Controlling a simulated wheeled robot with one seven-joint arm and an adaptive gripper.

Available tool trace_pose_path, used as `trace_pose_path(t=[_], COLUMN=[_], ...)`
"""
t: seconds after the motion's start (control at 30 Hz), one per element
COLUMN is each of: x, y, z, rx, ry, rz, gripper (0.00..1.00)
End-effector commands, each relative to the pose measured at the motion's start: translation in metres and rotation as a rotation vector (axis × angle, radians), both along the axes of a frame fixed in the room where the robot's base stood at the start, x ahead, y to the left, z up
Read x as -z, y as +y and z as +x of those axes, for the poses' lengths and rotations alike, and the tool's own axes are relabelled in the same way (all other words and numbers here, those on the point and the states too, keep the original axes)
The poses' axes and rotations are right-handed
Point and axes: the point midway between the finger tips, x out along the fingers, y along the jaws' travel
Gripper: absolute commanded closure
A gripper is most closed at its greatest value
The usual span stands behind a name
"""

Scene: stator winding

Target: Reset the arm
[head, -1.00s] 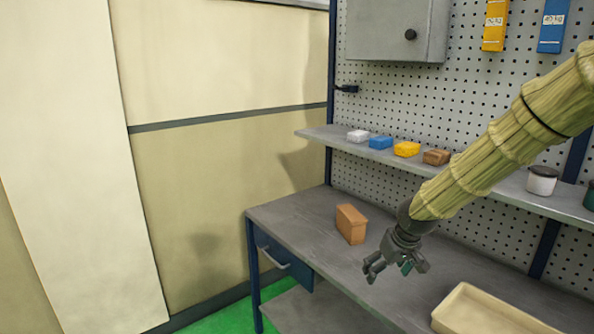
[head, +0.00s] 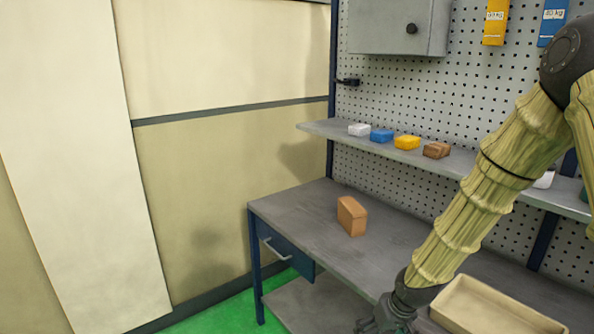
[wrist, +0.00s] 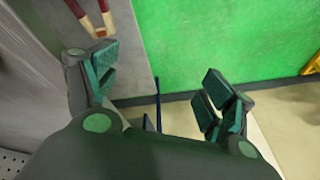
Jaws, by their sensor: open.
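My gripper (head: 378,326) is at the bottom edge of the head view, in front of the workbench and left of the beige tray, partly cut off by the frame. In the wrist view my gripper (wrist: 160,90) has its two fingers spread wide apart with nothing between them. My arm, in a yellowish ribbed sleeve, comes down from the upper right of the head view and hides part of the shelf and bench.
A brown block (head: 351,216) stands on the grey workbench (head: 290,212). A beige tray (head: 447,318) is at the right. Small white, blue, yellow and brown blocks line the shelf (head: 330,127). Green floor (wrist: 230,45) fills much of the wrist view.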

Motion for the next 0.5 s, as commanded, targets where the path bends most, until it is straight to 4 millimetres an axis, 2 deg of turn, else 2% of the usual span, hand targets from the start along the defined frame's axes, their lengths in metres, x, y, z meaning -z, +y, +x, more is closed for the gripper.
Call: trace_pose_path(t=[0.03,0.2,0.37,0.5], x=[0.021,0.088,0.142,0.179], y=[0.003,0.013,0.016,0.014], z=[-0.019,-0.069,-0.122,-0.175], rx=[0.008,0.05,0.095,0.136], ry=[0.024,0.088,0.143,0.183], rz=[0.006,0.028,0.031,0.015], gripper=[0.17,0.17,0.17,0.17])
